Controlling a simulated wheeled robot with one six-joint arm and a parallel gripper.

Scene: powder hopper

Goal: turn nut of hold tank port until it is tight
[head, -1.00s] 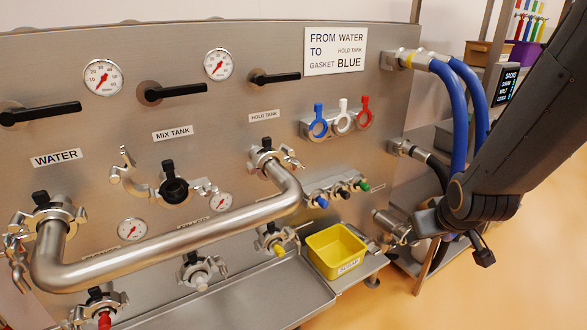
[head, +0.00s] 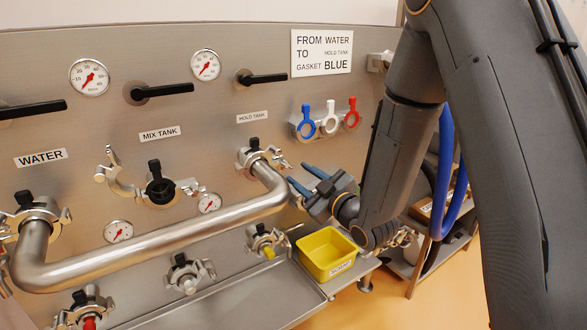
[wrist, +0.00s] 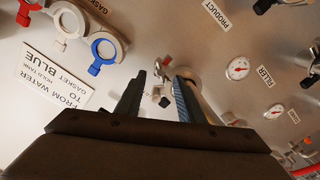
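The hold tank port (head: 256,152) is at the panel's middle, under the "HOLD TANK" label. A clamp with a black knob sits around the pipe end there, and its nut (head: 284,163) shows at the right side. The steel transfer pipe (head: 160,238) runs from this port to the water port (head: 36,212). My gripper (head: 301,179) has two blue fingers, spread apart and empty, pointing at the hold tank clamp from the right. In the wrist view my gripper (wrist: 158,92) is open, with clamp parts (wrist: 163,90) visible beyond and between the fingers.
Blue, white and red gasket rings (head: 329,120) hang on a holder above my gripper. A yellow bin (head: 326,253) stands below it. Black valve handles (head: 262,78) project above the port. The mix tank port (head: 160,190) with its open clamp is to the left.

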